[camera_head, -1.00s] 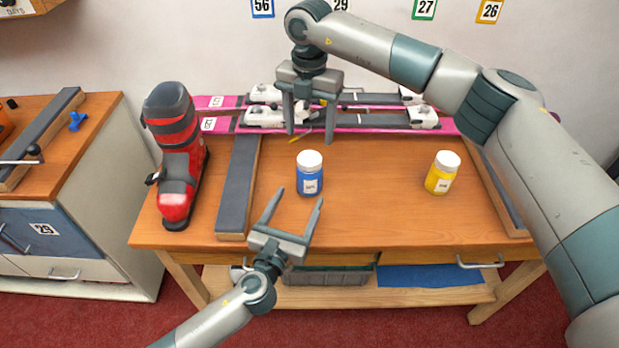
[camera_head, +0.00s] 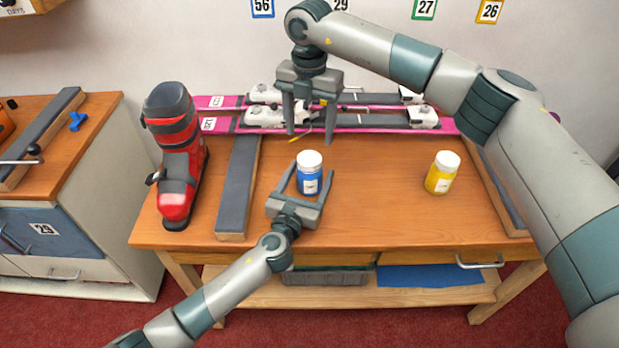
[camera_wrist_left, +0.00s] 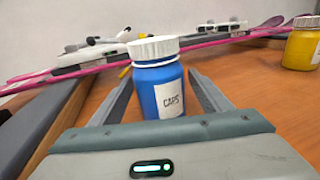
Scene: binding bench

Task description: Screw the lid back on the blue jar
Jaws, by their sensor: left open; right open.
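The blue jar (camera_head: 309,181) stands upright on the orange wooden bench, with a white lid (camera_head: 309,158) on its top. Whether the lid is screwed tight cannot be told. In the left wrist view the blue jar (camera_wrist_left: 160,92) has a label reading CAPS, and its white lid (camera_wrist_left: 153,47) looks slightly tilted. My left gripper (camera_head: 307,178) is open, with one finger on each side of the jar and gaps still visible. My right gripper (camera_head: 310,136) is open and empty, pointing down above the bench behind the jar.
A yellow jar (camera_head: 442,176) with a white lid stands to the right. A red and black ski boot (camera_head: 175,150) stands at the left, beside a grey-topped rail (camera_head: 238,188). Pink skis (camera_head: 375,128) with bindings lie along the back. The bench between the two jars is clear.

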